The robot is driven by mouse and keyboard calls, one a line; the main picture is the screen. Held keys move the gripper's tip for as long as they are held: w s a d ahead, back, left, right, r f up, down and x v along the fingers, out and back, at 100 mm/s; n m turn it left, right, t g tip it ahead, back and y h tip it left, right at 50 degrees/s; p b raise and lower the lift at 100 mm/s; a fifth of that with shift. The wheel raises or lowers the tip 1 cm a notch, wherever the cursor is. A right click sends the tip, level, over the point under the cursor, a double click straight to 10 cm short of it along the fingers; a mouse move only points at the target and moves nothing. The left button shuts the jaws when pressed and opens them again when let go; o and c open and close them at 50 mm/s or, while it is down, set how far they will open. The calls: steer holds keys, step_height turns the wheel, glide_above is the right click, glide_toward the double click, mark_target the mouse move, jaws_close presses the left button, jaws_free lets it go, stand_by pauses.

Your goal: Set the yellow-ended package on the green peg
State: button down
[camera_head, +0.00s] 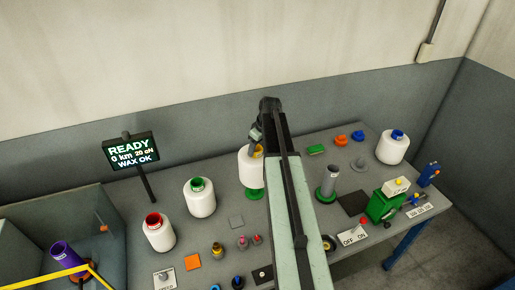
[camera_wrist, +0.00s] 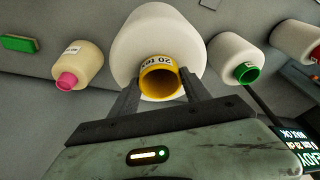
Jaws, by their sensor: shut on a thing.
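The yellow-ended package (camera_head: 248,170) is a white yarn package with a yellow tube end. My gripper (camera_wrist: 159,92) is shut on its yellow tube end (camera_wrist: 159,77), with a finger on either side. In the head view the package looks roughly upright, directly above a green round base (camera_head: 253,195), which I take for the green peg. The package hides the peg's shaft, and I cannot tell whether the package rests on the base or hangs just above it. My arm partly covers the package's right side.
A green-ended package (camera_head: 200,200) and a red-ended package (camera_head: 158,232) stand to the left. A pink-ended package (camera_wrist: 80,62) shows in the wrist view. A grey post (camera_head: 328,180), a green machine (camera_head: 382,206) and a blue-ended package (camera_head: 393,148) stand to the right. A display (camera_head: 131,151) stands behind.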

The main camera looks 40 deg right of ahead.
steer(key=shift+w+a+r, duration=0.1)
steer(key=shift+w+a, duration=0.15)
steer(key=shift+w, duration=0.2)
step_height(320, 180, down, 3)
steer(key=b, duration=0.3)
steer(key=shift+s, duration=0.1)
steer(key=shift+d, duration=0.15)
